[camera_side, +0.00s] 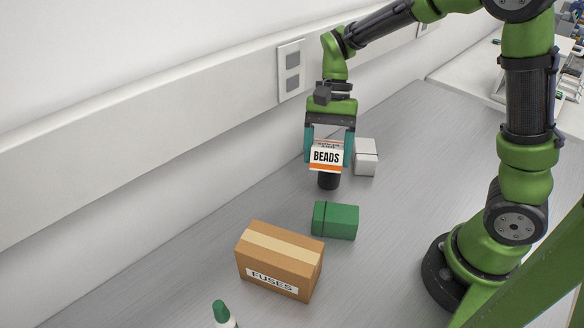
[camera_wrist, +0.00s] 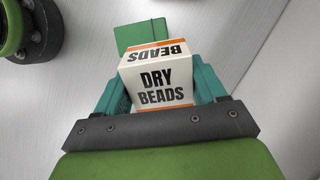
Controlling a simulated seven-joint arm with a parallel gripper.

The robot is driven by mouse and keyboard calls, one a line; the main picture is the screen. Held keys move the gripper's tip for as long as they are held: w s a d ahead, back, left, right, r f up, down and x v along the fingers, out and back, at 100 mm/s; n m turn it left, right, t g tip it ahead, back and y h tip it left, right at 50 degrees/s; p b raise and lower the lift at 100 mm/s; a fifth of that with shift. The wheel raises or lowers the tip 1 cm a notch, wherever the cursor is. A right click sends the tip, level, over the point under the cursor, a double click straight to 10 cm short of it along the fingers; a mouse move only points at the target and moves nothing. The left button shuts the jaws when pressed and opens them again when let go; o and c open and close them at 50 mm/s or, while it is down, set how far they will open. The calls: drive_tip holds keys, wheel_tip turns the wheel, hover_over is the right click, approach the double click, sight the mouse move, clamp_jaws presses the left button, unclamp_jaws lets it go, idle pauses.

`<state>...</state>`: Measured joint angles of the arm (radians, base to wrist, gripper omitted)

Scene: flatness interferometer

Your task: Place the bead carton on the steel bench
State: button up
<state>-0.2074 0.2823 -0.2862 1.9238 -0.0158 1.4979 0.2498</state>
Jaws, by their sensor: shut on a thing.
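The bead carton (camera_side: 326,157) is a small white box with orange bands and black "BEADS" lettering. My gripper (camera_side: 329,150) is shut on it, with a teal finger on each side. The carton is held above the steel bench (camera_side: 400,130), over or in front of a black cylindrical object in the side view. In the wrist view the carton (camera_wrist: 158,80) sits between the teal fingers (camera_wrist: 160,92), with "DRY BEADS" on the near face. The carton's underside is hidden.
A black cylinder (camera_side: 329,181) shows just below the carton. A white box (camera_side: 366,158) stands right of it, a green box (camera_side: 335,221) nearer. A brown "FUSES" carton (camera_side: 279,262) and a green-capped bottle (camera_side: 223,314) are in front. A wall with sockets (camera_side: 291,72) runs along the left.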

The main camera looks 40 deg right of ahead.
drive_tip(key=m+y, duration=0.1)
drive_tip(key=w+m+t+y, duration=0.1)
drive_tip(key=m, duration=0.1)
drive_tip(key=w+d+m+y, duration=0.1)
drive_tip(key=m, duration=0.1)
drive_tip(key=shift+r, duration=0.2)
drive_tip(key=w+d+m+t, duration=0.2)
drive_tip(key=d+m+t, duration=0.5)
drive_tip(key=w+d+m+t, duration=0.3)
drive_tip(key=d+m+t, duration=0.4)
drive_tip(key=d+m, duration=0.1)
drive_tip(key=s+d+f+m+h, duration=0.3)
drive_tip(key=s+d+m+h, duration=0.45)
drive_tip(key=d+h, duration=0.3)
drive_tip(key=s+d+f+m+h, duration=0.3)
drive_tip(key=s+d+m+h, duration=0.5)
drive_tip(key=d, duration=0.3)
drive_tip(key=shift+n+t+h, duration=0.3)
drive_tip(key=shift+n+h, duration=0.25)
drive_tip(key=shift+n, duration=0.2)
drive_tip(key=x, duration=0.5)
drive_tip(key=s+d+f+x, duration=0.1)
drive_tip(key=x, duration=0.9)
drive_tip(key=shift+s+d+f, duration=0.25)
drive_tip(key=shift+d+f, duration=0.05)
drive_tip(key=shift+f, duration=0.1)
drive_tip(key=shift+w+d+f, duration=0.1)
drive_tip(key=shift+f, duration=0.8)
drive_tip(key=shift+w+d+f, duration=0.1)
drive_tip(key=shift+f, duration=0.8)
